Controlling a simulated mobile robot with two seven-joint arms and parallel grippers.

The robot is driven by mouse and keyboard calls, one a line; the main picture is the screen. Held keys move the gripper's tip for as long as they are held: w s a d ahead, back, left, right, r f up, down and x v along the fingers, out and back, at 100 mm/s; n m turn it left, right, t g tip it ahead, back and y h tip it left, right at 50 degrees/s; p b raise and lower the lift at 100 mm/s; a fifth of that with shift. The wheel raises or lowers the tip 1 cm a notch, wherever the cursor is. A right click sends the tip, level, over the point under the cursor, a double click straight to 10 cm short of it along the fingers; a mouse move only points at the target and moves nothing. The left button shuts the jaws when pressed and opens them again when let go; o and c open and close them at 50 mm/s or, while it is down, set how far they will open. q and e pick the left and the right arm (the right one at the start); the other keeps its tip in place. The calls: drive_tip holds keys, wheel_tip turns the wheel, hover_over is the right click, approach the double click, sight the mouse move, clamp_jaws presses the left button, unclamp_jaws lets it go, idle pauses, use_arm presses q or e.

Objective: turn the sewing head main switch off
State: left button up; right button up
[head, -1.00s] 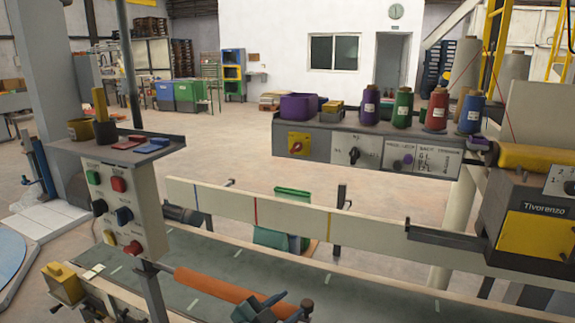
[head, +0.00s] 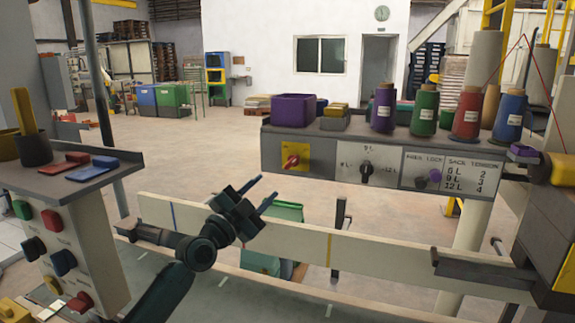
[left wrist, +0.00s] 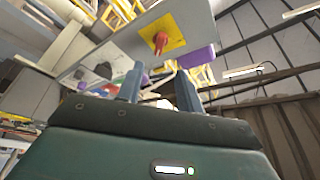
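A red rotary switch (head: 291,161) sits on a yellow plate at the left end of the long grey control panel (head: 322,148). I take it to be the sewing head main switch, though no readable label shows on it. Its handle looks slanted. My left gripper (head: 264,193) is open and empty, below and to the left of the switch and apart from it. The left wrist view shows the red switch (left wrist: 160,42) beyond the two spread fingers (left wrist: 160,82), near the top middle. My right gripper is not in view.
A cream rail (head: 285,235) runs below. A button box (head: 70,250) stands at left.

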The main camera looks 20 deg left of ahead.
sight(290, 165)
use_arm(q)
drive_tip(key=b+x, duration=0.1)
drive_tip(key=x, duration=0.8)
drive_tip(key=shift+w+d, duration=0.1)
drive_tip(key=shift+w, duration=0.25)
drive_tip(key=shift+w+d+r, duration=0.15)
drive_tip(key=shift+w+d, duration=0.05)
drive_tip(key=shift+w, duration=0.4)
drive_tip(key=c, duration=0.7)
drive_tip(key=shift+o, duration=0.2)
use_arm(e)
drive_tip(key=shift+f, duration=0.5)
